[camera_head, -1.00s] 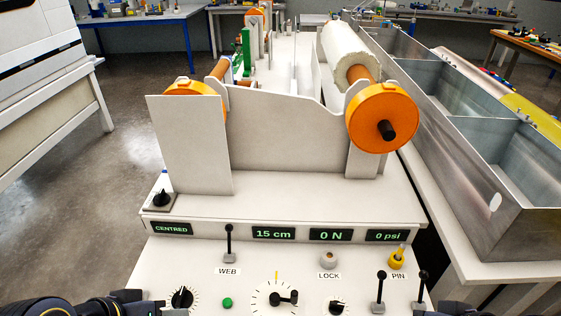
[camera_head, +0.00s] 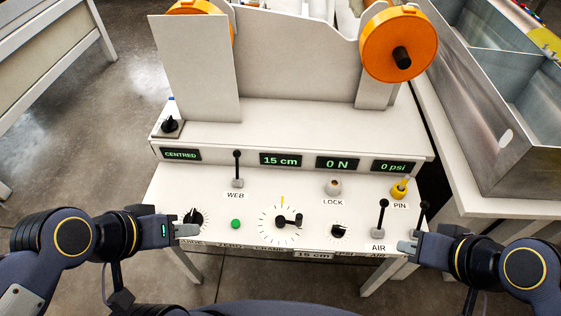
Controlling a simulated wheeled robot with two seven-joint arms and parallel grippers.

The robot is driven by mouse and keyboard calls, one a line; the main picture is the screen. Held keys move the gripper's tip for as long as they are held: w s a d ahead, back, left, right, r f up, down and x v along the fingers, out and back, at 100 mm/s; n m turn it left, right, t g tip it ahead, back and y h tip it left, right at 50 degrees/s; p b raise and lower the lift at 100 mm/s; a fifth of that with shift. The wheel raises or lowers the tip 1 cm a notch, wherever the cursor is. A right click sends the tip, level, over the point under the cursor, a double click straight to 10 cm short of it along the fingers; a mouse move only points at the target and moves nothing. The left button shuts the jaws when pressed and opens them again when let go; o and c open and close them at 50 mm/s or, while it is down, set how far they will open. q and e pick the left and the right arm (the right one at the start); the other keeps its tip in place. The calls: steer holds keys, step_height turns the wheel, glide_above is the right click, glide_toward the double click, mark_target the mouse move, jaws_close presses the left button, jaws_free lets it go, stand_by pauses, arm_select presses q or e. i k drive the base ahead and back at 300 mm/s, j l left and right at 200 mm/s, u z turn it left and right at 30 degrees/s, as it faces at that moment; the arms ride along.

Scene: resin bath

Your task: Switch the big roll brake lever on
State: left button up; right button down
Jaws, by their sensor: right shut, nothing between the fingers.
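Several black levers stand upright or nearly so on the white control panel (camera_head: 290,190). One is the WEB lever (camera_head: 237,165). The AIR lever (camera_head: 381,215) is at the front right. Another lever (camera_head: 423,212) stands at the far right edge, its base hidden behind my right gripper. No label reading "brake" is legible, so I cannot tell which is the big roll brake lever. My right gripper (camera_head: 404,246) is shut and empty, just in front of these two right levers. My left gripper (camera_head: 187,230) is beside the left front dial (camera_head: 194,216); its jaw opening is unclear.
An orange wheel (camera_head: 390,45) with a black knob is above the panel at right. Displays read CENTRED, 15 cm, 0 N and 0 psi. A yellow PIN handle (camera_head: 400,187), LOCK knob (camera_head: 333,186) and green button (camera_head: 236,224) are nearby. A metal trough (camera_head: 490,160) stands at right.

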mark_target(424, 205)
steer(key=z, duration=1.35)
steer(key=i+l+z, duration=0.15)
steer(key=i, duration=0.25)
steer(key=i+l+z, duration=0.15)
steer(key=i+l, duration=0.2)
steer(key=i, duration=0.1)
